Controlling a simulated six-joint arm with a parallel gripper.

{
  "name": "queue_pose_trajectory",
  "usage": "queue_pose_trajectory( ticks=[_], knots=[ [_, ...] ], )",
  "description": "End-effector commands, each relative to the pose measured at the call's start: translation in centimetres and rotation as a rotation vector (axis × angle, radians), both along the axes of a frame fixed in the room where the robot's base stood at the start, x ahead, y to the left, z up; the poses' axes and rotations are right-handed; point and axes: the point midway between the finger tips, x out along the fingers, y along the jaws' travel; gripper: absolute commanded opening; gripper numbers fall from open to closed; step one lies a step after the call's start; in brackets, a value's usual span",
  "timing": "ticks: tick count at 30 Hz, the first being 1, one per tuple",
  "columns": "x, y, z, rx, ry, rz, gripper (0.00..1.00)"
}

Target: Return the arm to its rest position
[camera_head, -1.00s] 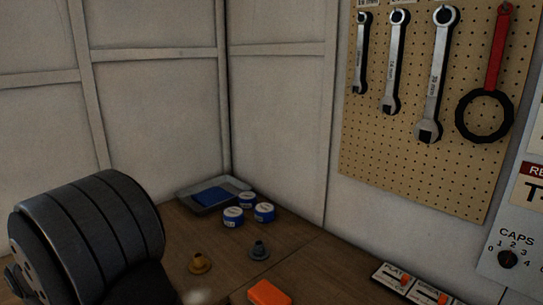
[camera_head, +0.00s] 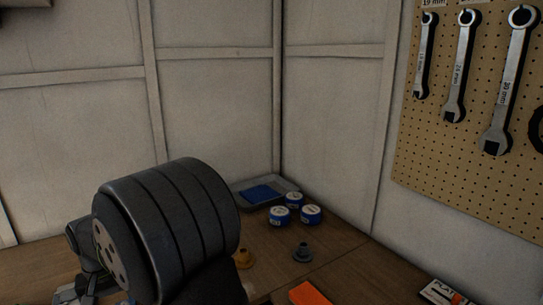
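A thick dark grey ribbed link of my own arm (camera_head: 170,230) fills the lower left of the head view. At its left, a smaller part of my arm (camera_head: 90,255) with pale pieces near its lower end shows at the bottom edge. I cannot make out the fingertips of my gripper, and no held object can be seen. The arm hides part of the wooden bench behind it.
Wrenches hang on a pegboard (camera_head: 440,150) at right.

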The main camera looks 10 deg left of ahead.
Motion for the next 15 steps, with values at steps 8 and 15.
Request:
queue_pose_trajectory(
  ticks=[8,15],
  knots=[
    [0.0,-0.1,-5.8,-0.003,0.001,0.000,0.63],
    [0.1,0.1,-5.1,0.006,-0.004,0.000,0.63]
  ],
)
